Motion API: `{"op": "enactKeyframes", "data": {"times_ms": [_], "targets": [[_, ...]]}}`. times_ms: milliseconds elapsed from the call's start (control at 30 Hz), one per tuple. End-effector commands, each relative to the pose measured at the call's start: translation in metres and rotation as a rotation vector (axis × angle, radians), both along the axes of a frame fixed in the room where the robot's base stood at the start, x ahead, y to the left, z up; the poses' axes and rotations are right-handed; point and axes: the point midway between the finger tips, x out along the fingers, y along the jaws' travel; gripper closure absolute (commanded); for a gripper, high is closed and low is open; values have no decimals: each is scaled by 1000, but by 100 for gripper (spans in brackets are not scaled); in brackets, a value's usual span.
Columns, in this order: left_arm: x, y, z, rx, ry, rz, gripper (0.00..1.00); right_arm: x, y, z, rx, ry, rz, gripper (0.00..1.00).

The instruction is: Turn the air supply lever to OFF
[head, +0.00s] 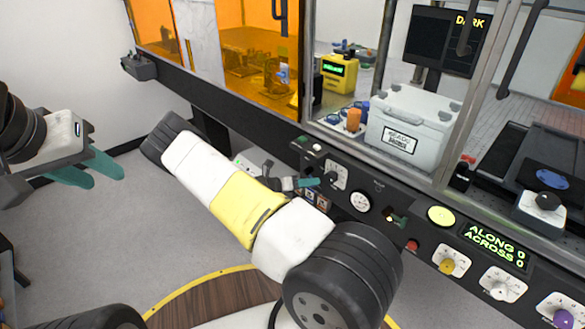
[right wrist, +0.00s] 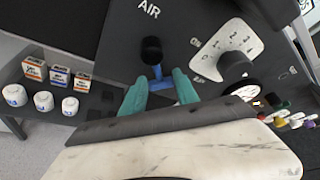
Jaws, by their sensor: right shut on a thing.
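The air supply lever (right wrist: 152,50) shows in the right wrist view as a black knob on a blue stem, below the white word AIR on the dark panel. My right gripper (right wrist: 160,82) has its two teal fingers on either side of the blue stem and is shut on it. In the head view my right gripper (head: 307,183) is at the front panel, and I cannot make out the lever clearly there. No OFF mark is readable. My left gripper (head: 98,172) is empty, its teal fingers apart, over the floor at the left.
A numbered dial with a black knob (right wrist: 235,65) sits close right of the lever. A gauge (head: 360,202) and coloured knobs (head: 448,266) follow along the panel. In the wrist view a shelf (right wrist: 95,103) with small boxes and jars stands left. Glass panes rise behind the panel.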

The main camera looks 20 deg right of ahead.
Motion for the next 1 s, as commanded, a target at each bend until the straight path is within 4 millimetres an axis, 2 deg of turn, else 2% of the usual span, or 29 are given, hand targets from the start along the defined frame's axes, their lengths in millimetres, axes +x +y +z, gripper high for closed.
{"op": "enactKeyframes", "data": {"times_ms": [600, 1000], "targets": [[0, 0, 0, 0, 0, 0, 64, 16, 8, -11, 213, -505, 3, 100], [0, 0, 0, 0, 0, 0, 64, 23, 11, -13, 288, -686, 1, 100]]}}
